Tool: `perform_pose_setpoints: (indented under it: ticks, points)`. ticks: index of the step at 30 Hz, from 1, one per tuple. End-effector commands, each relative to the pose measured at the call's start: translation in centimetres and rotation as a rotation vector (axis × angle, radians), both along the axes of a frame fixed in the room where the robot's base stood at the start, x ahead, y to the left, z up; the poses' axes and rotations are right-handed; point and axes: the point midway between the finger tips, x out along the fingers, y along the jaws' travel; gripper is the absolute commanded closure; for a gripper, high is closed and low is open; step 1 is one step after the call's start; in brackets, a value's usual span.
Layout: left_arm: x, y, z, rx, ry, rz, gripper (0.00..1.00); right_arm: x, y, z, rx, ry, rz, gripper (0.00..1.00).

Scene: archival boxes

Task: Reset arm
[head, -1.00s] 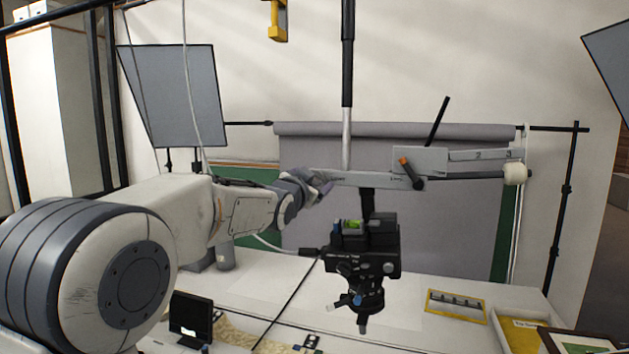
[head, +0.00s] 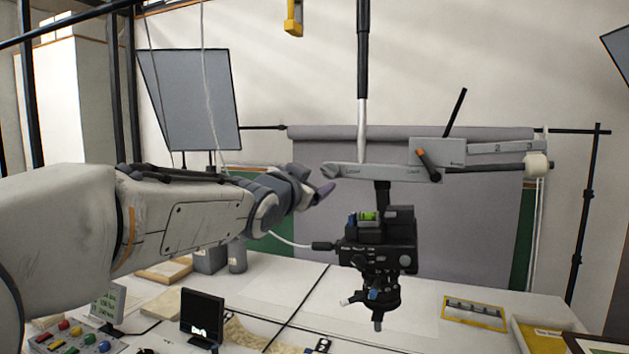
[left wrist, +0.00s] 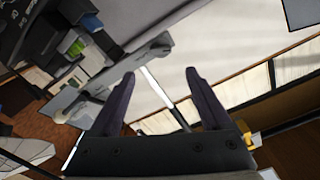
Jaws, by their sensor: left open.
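My left arm comes in from the left in the head view. Its gripper (head: 318,194) is in front of the camera rig, near the left end of the grey metal arm bar (head: 365,173). In the left wrist view the two dark fingers of my left gripper (left wrist: 160,85) stand wide apart with nothing between them but background. The black camera head (head: 376,255) hangs below the bar, to the right of my gripper. It also shows at the upper left of the left wrist view. My right gripper is not in view.
A white table (head: 450,335) spreads below, with a small black monitor (head: 202,316), a colored-button panel (head: 72,340) and a yellow-framed item (head: 474,313). A grey panel (head: 190,98) stands behind on the left. A vertical pole (head: 362,60) rises above the bar.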

Motion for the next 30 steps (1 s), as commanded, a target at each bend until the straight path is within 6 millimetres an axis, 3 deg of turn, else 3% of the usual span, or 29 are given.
perform_pose_setpoints:
  ticks: [12,16,20,23,27,30]
  points:
    - [0.0,0.0,-0.1,0.000,0.002,0.000,0.19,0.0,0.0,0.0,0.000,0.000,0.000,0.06]
    - [-0.8,-0.7,-2.2,-0.003,0.074,-0.006,0.19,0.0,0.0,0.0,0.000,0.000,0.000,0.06]
    - [-3.8,-2.3,-8.3,-0.002,0.282,-0.019,0.19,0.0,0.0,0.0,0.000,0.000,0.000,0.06]
    - [-7.9,-3.5,-14.6,0.012,0.499,-0.027,0.19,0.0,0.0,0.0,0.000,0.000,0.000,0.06]
    - [-15.3,-4.0,-22.6,0.058,0.800,-0.028,0.19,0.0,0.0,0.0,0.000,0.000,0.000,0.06]
    - [-21.3,-3.5,-27.3,0.108,1.004,-0.022,0.19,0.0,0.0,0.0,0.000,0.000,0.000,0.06]
